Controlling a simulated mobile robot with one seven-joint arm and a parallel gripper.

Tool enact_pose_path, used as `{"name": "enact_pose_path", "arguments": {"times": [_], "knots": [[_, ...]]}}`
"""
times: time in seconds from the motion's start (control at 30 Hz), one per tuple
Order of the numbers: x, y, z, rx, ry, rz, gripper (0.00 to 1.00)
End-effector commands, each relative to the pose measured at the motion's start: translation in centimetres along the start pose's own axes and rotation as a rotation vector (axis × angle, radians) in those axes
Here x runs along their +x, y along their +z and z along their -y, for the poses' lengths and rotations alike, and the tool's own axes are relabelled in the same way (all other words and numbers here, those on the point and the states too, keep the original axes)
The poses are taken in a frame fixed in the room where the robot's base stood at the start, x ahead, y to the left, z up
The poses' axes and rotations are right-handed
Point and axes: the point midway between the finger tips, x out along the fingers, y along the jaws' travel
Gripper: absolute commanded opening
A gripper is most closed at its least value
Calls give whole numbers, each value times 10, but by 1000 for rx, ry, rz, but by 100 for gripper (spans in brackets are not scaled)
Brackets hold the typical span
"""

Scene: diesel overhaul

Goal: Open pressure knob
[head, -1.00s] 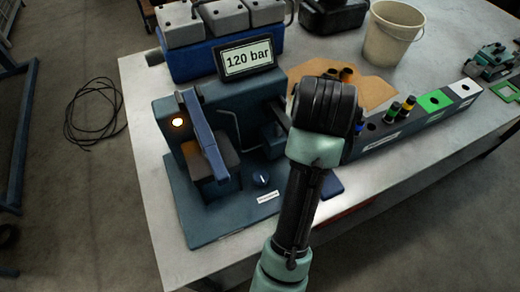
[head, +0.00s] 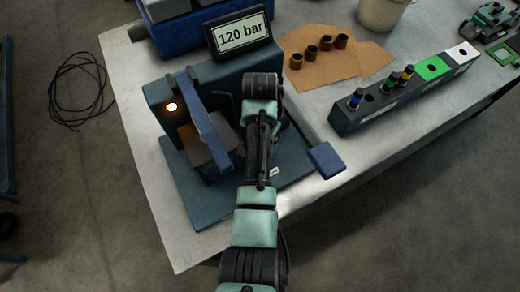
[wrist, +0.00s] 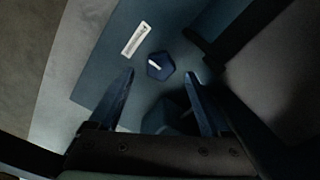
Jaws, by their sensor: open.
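The pressure knob (wrist: 160,66), a small dark blue faceted knob with a white pointer line, sits on the blue base plate (wrist: 104,66) in the wrist view. A white label (wrist: 135,39) lies beside it. My gripper (wrist: 161,74) is open and empty. Its two fingers appear left and right of the knob, which shows just beyond and between the tips; I cannot tell the remaining height. In the head view my arm hides the knob and the fingers. The test stand (head: 157,92) carries a display (head: 239,35) reading "120 bar" and a lit orange-white lamp (head: 171,107).
A long lever with a blue end pad (head: 326,160) reaches right of my arm. A blue upright bar (head: 207,118) stands left of it. A rack (head: 345,124) with several coloured parts and brown cardboard (head: 320,66) with bushings lie to the right. The front-right tabletop is clear.

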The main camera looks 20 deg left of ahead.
Motion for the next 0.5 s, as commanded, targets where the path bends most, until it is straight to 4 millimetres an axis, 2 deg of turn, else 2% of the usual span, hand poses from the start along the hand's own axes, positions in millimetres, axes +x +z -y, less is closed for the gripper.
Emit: {"name": "enact_pose_path", "arguments": {"times": [0.1, 0.2, 0.5], "knots": [[20, 0, 0, -1, 1, 2, 82], [31, 0, 0, -1, 0, 1, 82], [41, 0, 0, -1, -1, -2, 82]]}}
